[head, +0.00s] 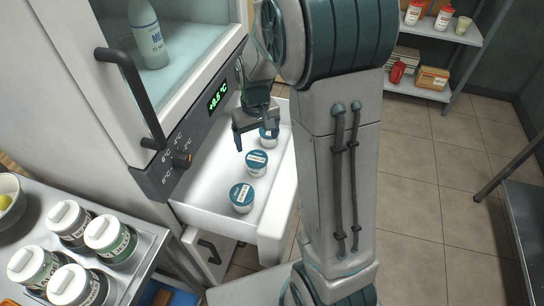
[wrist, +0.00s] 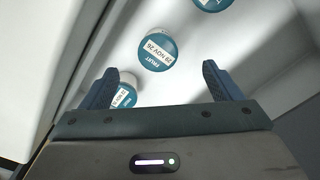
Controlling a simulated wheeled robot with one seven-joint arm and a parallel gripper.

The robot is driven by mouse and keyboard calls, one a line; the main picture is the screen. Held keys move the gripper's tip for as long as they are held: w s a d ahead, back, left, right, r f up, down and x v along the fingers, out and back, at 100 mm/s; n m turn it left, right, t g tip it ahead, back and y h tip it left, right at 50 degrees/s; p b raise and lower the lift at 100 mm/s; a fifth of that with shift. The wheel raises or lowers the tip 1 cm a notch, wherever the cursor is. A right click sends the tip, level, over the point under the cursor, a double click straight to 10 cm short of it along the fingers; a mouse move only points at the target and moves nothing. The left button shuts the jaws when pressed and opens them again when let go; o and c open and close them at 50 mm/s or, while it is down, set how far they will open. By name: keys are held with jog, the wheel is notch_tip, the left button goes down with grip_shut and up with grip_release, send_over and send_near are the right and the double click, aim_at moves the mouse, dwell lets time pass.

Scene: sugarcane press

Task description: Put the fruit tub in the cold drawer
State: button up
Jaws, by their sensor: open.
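The cold drawer (head: 222,213) is pulled open under the glass-fronted fridge, and its white interior shows. Three small white tubs with blue lids stand in a row inside it. The middle one is the fruit tub (head: 257,163); its lid label reads FRUIT with a date in the wrist view (wrist: 157,50). My gripper (head: 256,136) is open and empty above the drawer, near the middle and far tubs. In the wrist view the fruit tub lies beyond and between the open fingers (wrist: 157,85), apart from them.
A near tub (head: 242,197) and a partly hidden far tub (head: 268,134) share the drawer. The fridge door handle (head: 130,95) and a knob (head: 181,160) project above it. Lidded jars (head: 110,240) stand on the metal table at left.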

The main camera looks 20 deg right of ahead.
jog(key=s+r, duration=0.3)
jog(key=s, duration=0.2)
jog(key=s+r+m+t, duration=0.1)
jog(key=s+r, duration=0.2)
jog(key=s, duration=0.3)
jog(key=s+r+t, duration=0.1)
jog(key=s+r, duration=0.3)
jog(key=s, duration=0.2)
jog(key=shift+s+a, duration=0.1)
jog(key=shift+a, duration=0.1)
jog(key=shift+s+m, duration=0.3)
jog(key=shift+s, duration=0.25)
